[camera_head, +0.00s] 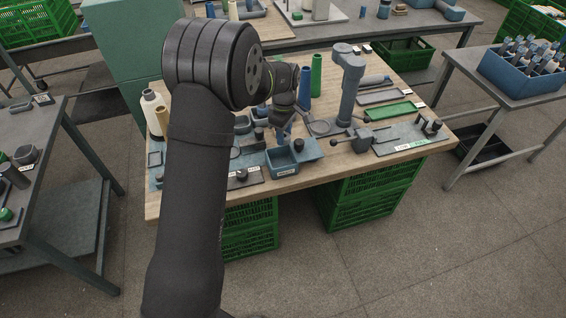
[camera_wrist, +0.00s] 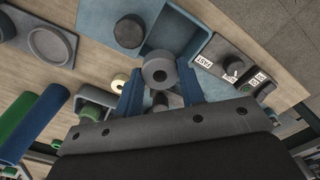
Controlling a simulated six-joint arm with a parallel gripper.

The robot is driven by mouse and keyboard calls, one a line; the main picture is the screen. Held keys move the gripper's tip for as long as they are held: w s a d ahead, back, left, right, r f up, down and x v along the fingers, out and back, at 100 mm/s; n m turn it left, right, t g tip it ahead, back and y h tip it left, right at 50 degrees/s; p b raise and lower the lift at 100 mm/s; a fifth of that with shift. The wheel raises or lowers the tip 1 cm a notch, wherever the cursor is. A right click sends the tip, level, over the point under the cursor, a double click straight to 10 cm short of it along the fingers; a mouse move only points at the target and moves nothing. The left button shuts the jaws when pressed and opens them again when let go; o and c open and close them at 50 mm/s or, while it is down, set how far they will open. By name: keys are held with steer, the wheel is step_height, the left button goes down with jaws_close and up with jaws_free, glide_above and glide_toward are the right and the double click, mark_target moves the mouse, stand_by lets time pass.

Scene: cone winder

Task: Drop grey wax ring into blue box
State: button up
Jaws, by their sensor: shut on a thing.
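The grey wax ring (camera_wrist: 158,72) is a short, thick ring with a small hole, held at the fingertips of my gripper (camera_wrist: 159,88). The two blue fingers are shut on it from both sides. The blue box (camera_wrist: 186,22) is open-topped and lies just beyond the ring in the wrist view. In the head view the blue box (camera_head: 284,170) stands at the front edge of the bench, and my gripper (camera_head: 282,134) points down above its back side. The ring cannot be made out in the head view. The exact height of the ring above the box is unclear.
A plate with a black round knob (camera_wrist: 130,31) adjoins the box. A dial panel (camera_wrist: 232,65) marked FAST lies on its other side. Blue (camera_head: 304,88) and green (camera_head: 316,75) tubes and a grey upright post (camera_head: 349,85) stand behind and right on the wooden bench.

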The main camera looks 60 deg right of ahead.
steer(key=shift+f, duration=0.35)
steer(key=o, duration=1)
steer(key=shift+o, duration=0.2)
step_height(320, 180, up, 17)
steer(key=shift+r, duration=0.2)
step_height(320, 180, down, 17)
steer(key=shift+f, duration=0.1)
steer(key=shift+r, duration=0.75)
